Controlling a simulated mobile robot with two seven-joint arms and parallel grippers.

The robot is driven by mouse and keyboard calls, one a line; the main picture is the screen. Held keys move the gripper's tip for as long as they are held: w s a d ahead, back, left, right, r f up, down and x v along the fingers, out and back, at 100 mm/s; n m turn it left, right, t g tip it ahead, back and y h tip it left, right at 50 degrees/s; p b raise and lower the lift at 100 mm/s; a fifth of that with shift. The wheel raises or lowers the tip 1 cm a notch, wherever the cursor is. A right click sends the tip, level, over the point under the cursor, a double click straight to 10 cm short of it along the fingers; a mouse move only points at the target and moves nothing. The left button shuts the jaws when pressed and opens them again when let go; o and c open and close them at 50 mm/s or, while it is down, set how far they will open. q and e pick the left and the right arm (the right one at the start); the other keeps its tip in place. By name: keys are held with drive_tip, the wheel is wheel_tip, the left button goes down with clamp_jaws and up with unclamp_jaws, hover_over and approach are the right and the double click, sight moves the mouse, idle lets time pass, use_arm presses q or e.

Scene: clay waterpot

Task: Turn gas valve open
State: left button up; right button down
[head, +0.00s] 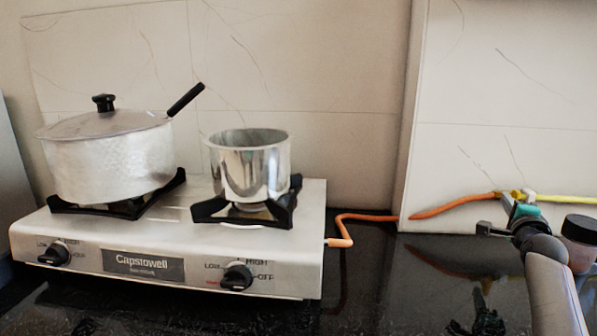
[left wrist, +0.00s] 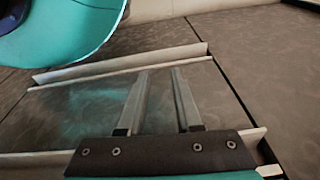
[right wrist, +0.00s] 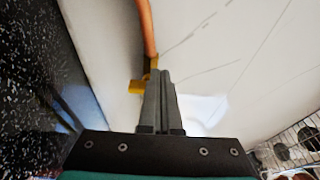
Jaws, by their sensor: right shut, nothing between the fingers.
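The gas valve (head: 517,194) is a small yellow fitting low on the tiled wall, at the right in the head view. An orange hose (head: 452,206) meets it from the left, and a yellow pipe (head: 568,199) runs off to the right. In the right wrist view yellow parts of the valve (right wrist: 137,87) show at and left of the fingertips. My right gripper (head: 507,202) is at the valve, its fingers shut and empty; whether they touch it I cannot tell. My left gripper (left wrist: 160,72) shows only in the left wrist view, open and empty, above brown panels.
A silver two-burner stove (head: 215,262) stands on the black counter (head: 385,280), with a lidded pan (head: 110,160) and a small pot (head: 250,165) on it. A dark-lidded jar (head: 579,240) stands close beside my right arm. The counter between stove and arm is mostly clear.

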use_arm(q)
drive_tip(key=shift+r, duration=0.2)
use_arm(e)
drive_tip(key=shift+a+f, duration=0.15)
drive_tip(key=shift+f, duration=0.15)
use_arm(q)
drive_tip(key=shift+w+d+r, duration=0.15)
drive_tip(key=shift+r, duration=0.4)
drive_tip(key=shift+w+d+r, duration=0.15)
drive_tip(key=shift+r, duration=0.35)
use_arm(e)
wheel_tip(320, 180, down, 2)
idle(0.5)
use_arm(q)
drive_tip(key=shift+w+r, duration=0.1)
drive_tip(key=shift+r, duration=0.1)
use_arm(e)
drive_tip(key=shift+f, duration=0.1)
use_arm(q)
drive_tip(key=shift+r, duration=0.15)
idle(0.4)
